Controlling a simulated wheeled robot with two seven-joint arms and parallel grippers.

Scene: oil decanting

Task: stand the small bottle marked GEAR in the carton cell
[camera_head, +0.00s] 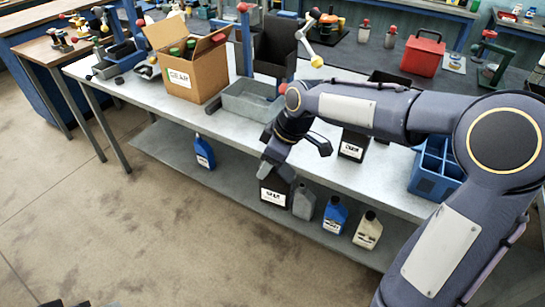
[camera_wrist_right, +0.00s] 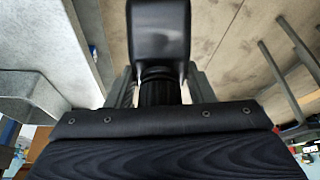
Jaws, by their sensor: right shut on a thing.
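My right gripper (camera_head: 280,165) is shut on the neck of a small black bottle (camera_head: 276,184) with a white label, which hangs below it in front of the table's front edge. The label's print is too small to read. In the right wrist view, the bottle's dark body (camera_wrist_right: 158,32) and ribbed cap (camera_wrist_right: 158,90) show between the fingers. The open cardboard carton (camera_head: 205,75) stands on the table at the left, its label reading like GEAR. Green and red caps show inside; its cells are mostly hidden. My left gripper is not in view.
A grey bin (camera_head: 250,103) and blue post stand right of the carton. A blue divided crate (camera_head: 432,170) is at the right. Several bottles, including a blue one (camera_head: 204,152), stand on the lower shelf.

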